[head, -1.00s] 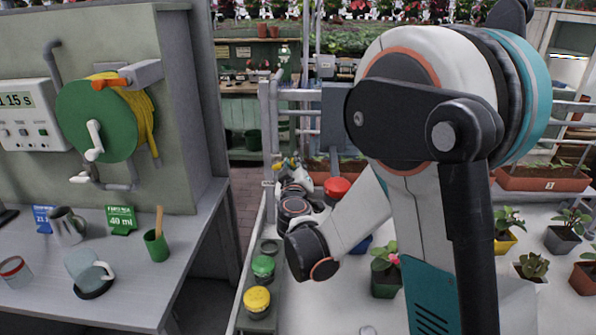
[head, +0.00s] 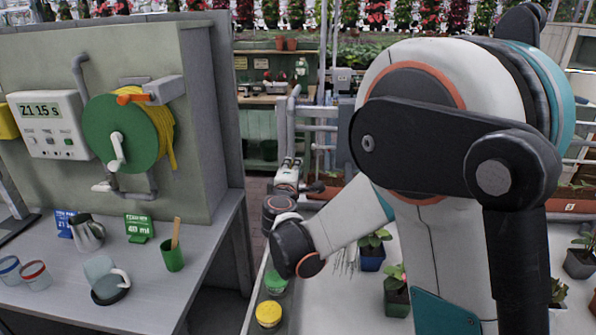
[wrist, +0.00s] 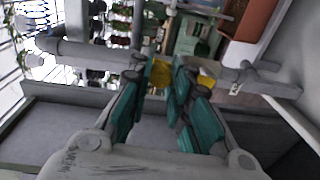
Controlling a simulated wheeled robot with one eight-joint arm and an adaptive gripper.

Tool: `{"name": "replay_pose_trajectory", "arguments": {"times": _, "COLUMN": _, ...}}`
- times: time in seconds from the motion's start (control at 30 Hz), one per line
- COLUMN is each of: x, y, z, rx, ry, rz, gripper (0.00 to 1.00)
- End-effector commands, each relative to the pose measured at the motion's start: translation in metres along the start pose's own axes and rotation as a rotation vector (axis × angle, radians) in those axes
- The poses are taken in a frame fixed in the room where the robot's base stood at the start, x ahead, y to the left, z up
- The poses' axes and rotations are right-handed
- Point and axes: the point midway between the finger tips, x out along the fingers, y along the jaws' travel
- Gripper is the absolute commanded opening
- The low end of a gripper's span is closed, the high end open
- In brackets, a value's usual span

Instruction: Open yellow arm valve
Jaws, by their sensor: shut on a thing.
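The yellow valve arm (wrist: 161,72) shows in the wrist view as a small yellow piece between the fingertips. A second yellow part (wrist: 206,78) shows just right of the fingers, beside a grey pipe. My gripper (wrist: 158,78) has teal-padded fingers and is shut on the yellow valve arm. In the head view my gripper (head: 289,168) is small and far off, by the grey pipe frame, and hides the valve there. How far the valve arm is turned cannot be told.
A grey pipe frame (head: 318,128) stands around the valve. On the left are a bench (head: 140,270), a green hose reel (head: 122,133) and a timer box (head: 47,122). A yellow-capped jar (head: 268,314) and potted plants (head: 397,290) are near my arm.

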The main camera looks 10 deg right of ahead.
Motion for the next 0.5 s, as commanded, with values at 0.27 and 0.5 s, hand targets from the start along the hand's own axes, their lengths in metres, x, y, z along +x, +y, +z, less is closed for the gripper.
{"name": "replay_pose_trajectory", "arguments": {"times": 0.27, "x": 0.000, "y": 0.000, "z": -0.012, "rx": -0.141, "ry": -0.007, "rz": -0.002, "gripper": 0.00}}
{"name": "replay_pose_trajectory", "arguments": {"times": 0.5, "x": 0.000, "y": 0.000, "z": -0.015, "rx": -0.193, "ry": -0.011, "rz": -0.002, "gripper": 0.00}}
